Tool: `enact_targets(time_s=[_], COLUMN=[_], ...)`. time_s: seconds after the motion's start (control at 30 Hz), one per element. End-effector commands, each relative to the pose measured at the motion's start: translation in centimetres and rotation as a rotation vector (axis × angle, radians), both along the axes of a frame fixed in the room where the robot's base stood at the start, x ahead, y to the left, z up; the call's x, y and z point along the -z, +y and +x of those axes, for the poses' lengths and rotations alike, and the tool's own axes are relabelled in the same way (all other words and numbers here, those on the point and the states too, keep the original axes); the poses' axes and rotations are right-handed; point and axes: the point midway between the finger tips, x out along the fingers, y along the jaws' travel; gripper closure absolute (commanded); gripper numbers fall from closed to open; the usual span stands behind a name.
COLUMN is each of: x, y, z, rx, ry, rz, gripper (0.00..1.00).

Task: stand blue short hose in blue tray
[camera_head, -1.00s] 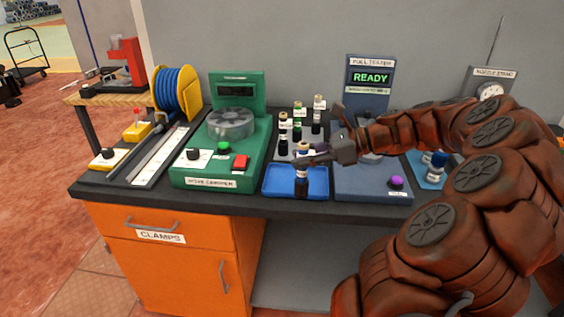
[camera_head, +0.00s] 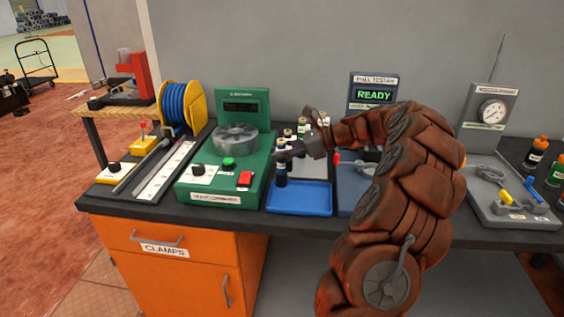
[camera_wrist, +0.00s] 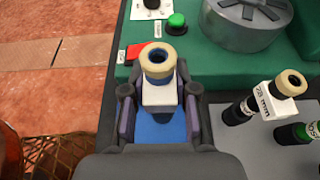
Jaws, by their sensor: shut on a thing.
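My gripper (camera_wrist: 158,110) is shut on a short dark hose with a tan top ring and a white label (camera_wrist: 160,94). The hose stands upright between the two fingers. In the head view the same hose (camera_head: 281,172) shows below my gripper (camera_head: 284,155), at the left rear part of the blue tray (camera_head: 305,206). The blue tray (camera_wrist: 172,131) also shows beneath the hose in the wrist view. I cannot tell whether the hose's lower end touches the tray floor. The rest of the tray looks empty.
Several tan-topped hoses (camera_wrist: 274,98) stand on a grey mat (camera_wrist: 245,150) behind the tray. The green machine (camera_head: 222,185) with a red button is close on the left. A pull tester (camera_head: 373,92) stands right, partly hidden by my arm.

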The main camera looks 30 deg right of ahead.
Motion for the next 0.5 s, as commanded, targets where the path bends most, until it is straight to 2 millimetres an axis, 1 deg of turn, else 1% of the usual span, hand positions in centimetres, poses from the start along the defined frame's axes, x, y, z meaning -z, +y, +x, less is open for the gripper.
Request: enact_targets(time_s=[0.13, 0.37, 0.5], x=[0.6, 3.3, 3.5], y=[0.0, -0.1, -0.1], z=[0.1, 0.0, 0.0], rx=[0.0, 0.0, 0.0], ry=[0.0, 0.001, -0.001], rz=[0.001, 0.002, 0.001], gripper=[1.0, 1.0, 1.0])
